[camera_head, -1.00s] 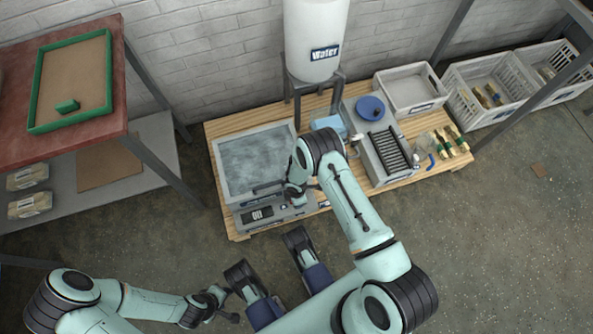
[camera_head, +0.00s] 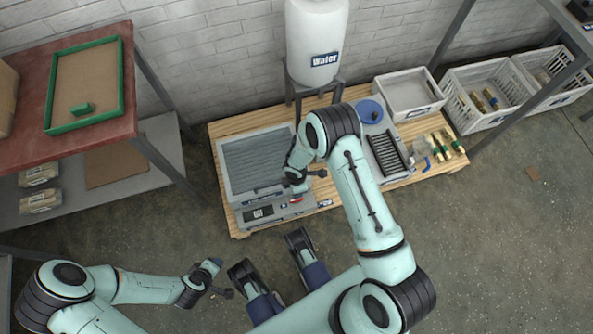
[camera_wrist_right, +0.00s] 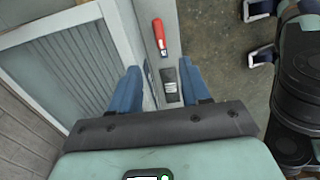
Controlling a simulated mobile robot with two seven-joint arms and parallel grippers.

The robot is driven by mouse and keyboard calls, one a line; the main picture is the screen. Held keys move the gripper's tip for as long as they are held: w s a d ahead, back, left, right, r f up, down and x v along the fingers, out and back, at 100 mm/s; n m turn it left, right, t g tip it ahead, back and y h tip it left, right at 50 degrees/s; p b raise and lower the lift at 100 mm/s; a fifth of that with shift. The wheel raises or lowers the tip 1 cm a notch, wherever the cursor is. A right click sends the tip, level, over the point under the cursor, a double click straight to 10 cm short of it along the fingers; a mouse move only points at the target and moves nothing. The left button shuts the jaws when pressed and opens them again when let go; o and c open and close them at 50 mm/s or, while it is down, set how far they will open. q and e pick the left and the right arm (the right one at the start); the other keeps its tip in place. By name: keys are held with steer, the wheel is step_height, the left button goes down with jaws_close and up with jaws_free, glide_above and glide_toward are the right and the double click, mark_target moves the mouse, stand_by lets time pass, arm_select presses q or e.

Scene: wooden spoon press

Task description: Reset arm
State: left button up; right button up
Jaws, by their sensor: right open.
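My right gripper (camera_head: 296,187) hangs over the front right part of a grey machine (camera_head: 230,185) with a ribbed grey top. In the right wrist view, the blue fingers of the right gripper (camera_wrist_right: 159,85) are apart, with nothing held between them. A red switch-like part (camera_wrist_right: 159,37) and a dark part (camera_wrist_right: 171,86) lie on the machine's front strip below; the red part also shows in the head view (camera_head: 296,200). My left gripper (camera_head: 215,285) is low at the left over the floor, apart from all objects; its opening is unclear.
A wooden pallet (camera_head: 330,200) carries the machine, a grey unit with a blue disc (camera_head: 370,111) and a black ribbed rack (camera_head: 387,152). A water tank (camera_head: 316,35) stands behind. White crates (camera_head: 410,93) are at right. A red-topped table (camera_head: 105,135) holds a green frame (camera_head: 85,123).

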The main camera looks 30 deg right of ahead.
stand_by(0.5)
steer(key=s+a+r+m+t+y, duration=0.25)
steer(key=s+m, duration=0.85)
steer(key=m, duration=0.8)
arm_select(q)
steer(key=s+d+r+g+p, duration=0.1)
steer(key=s+r+p, duration=0.2)
steer(key=r+p, duration=0.3)
steer(key=s+d+r+g+h+p, duration=0.1)
steer(key=s+d+r+p, duration=0.1)
steer(key=r+p, duration=0.5)
steer(key=s+d+r+m+g+p, duration=0.1)
steer(key=s+d+r+g+p, duration=0.1)
steer(key=s+r+p, duration=0.3)
step_height(320, 180, up, 3)
steer(key=shift+f+h+p, duration=0.2)
steer(key=shift+h+p, duration=0.1)
steer(key=shift+p, duration=0.9)
arm_select(e)
steer(key=s+a+r+g, duration=0.1)
steer(key=s+r, duration=0.2)
steer(key=r, duration=0.4)
steer(key=s+a+r+g, duration=0.1)
steer(key=s+a+r, duration=0.1)
steer(key=r, duration=0.5)
steer(key=s+a+r+g+y, duration=0.1)
steer(key=s+r, duration=0.4)
steer(key=r, duration=0.2)
steer(key=shift+a+r, duration=0.15)
steer(key=shift+a, duration=0.25)
